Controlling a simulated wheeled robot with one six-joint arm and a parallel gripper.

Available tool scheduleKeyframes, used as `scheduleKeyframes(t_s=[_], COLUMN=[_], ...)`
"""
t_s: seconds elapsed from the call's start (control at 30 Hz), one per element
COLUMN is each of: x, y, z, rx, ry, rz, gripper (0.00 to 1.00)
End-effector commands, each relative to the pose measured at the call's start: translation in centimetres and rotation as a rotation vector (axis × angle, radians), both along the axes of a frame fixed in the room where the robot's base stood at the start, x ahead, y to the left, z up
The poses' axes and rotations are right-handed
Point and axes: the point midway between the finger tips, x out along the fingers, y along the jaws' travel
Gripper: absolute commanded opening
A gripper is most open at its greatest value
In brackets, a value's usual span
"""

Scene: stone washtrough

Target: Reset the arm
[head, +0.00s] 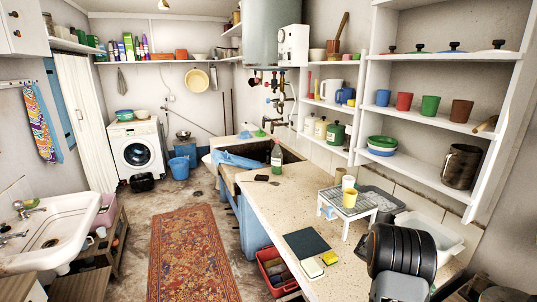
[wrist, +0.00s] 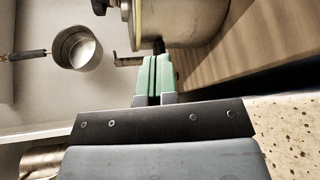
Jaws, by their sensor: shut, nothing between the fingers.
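My gripper (wrist: 153,62) shows in the wrist view with its two green fingers together and nothing held between them. Its tips point toward a large metal pot (wrist: 190,22). A dark handle of the pot shows just past the tips, and I cannot tell whether they touch it. In the head view my dark arm (head: 402,250) stands at the lower right, in front of the counter's near end. The gripper itself cannot be made out there.
In the wrist view a small saucepan (wrist: 78,48) is at the left, and speckled stone (wrist: 290,135) is at the lower right. In the head view the counter (head: 275,205) holds a small white rack (head: 347,205) with cups. Shelves (head: 440,120) rise behind. A rug (head: 192,255) covers open floor.

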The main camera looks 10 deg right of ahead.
Motion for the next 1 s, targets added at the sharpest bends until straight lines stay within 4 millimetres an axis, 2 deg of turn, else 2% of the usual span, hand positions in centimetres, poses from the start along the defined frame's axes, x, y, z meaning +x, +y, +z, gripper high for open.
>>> scheduleKeyframes(t_s=[0.1, 0.27, 0.5, 0.6, 0.7, 0.8, 1.0], x=[-1.3, -1.5, -1.6, -2.2, -3.0, -4.0, -5.1], y=[3.7, 10.5, 22.8, 27.3, 30.7, 33.1, 35.3], z=[-1.6, -1.6, 1.5, 3.1, 4.6, 6.0, 8.3], rx=[0.262, 0.547, 0.865, 0.95, 1.008, 1.044, 1.067], ry=[-0.074, -0.247, -0.597, -0.736, -0.85, -0.933, -1.004], rz=[0.001, 0.069, 0.273, 0.362, 0.436, 0.49, 0.602], gripper=[0.0, 0.0, 0.0, 0.0, 0.0, 0.0, 0.0])
